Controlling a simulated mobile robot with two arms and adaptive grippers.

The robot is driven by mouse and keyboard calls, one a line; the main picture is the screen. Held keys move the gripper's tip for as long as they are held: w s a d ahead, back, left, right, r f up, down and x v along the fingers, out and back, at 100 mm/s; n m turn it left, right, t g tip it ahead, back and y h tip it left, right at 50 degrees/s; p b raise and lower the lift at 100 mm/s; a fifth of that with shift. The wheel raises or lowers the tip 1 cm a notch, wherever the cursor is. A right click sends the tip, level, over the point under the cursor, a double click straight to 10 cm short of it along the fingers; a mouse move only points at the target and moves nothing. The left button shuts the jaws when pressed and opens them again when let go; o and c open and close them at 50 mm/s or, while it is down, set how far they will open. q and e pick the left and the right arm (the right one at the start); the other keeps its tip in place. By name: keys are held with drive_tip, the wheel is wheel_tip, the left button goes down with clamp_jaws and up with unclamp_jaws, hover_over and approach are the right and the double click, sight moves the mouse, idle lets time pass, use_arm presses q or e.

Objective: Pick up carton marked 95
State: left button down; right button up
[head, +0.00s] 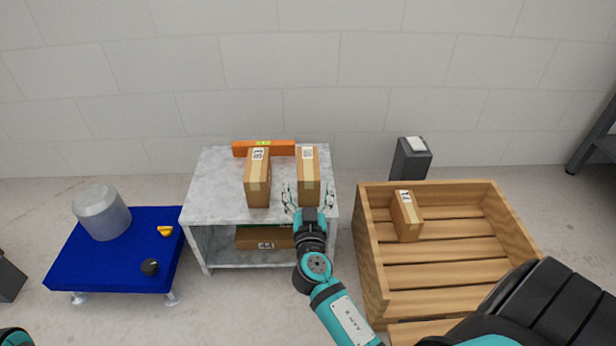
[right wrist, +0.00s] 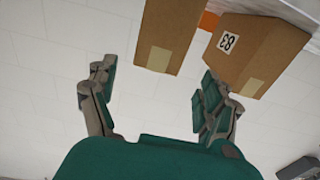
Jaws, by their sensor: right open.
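Two brown cartons stand on the marble shelf top (head: 215,185). The right carton (head: 308,180) has a label too small to read; it also shows in the right wrist view (right wrist: 168,35), label hidden. The left carton (head: 258,185) seems to be the one whose label reads 83 in the right wrist view (right wrist: 265,50). My right gripper (head: 309,193) is open and empty at the near end of the right carton, one finger to each side in the head view. In the right wrist view that carton lies beyond the fingertips. My left gripper is not in view.
An orange bar (head: 263,148) lies behind the cartons. A carton that seems marked 44 (head: 265,240) lies on the lower shelf. A wooden crate (head: 450,275) at right holds another carton (head: 407,218). A blue platform (head: 110,265) with a grey cylinder (head: 101,212) is at left.

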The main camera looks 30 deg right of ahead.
sight(308, 167)
drive_tip(key=x, duration=0.3)
drive_tip(key=b+x, duration=0.1)
drive_tip(key=x, duration=0.5)
drive_tip(key=shift+s+d+f, duration=0.1)
drive_tip(key=shift+f, duration=0.25)
drive_tip(key=c, duration=1.6)
drive_tip(key=shift+c, duration=0.5)
drive_tip(key=shift+r, duration=0.15)
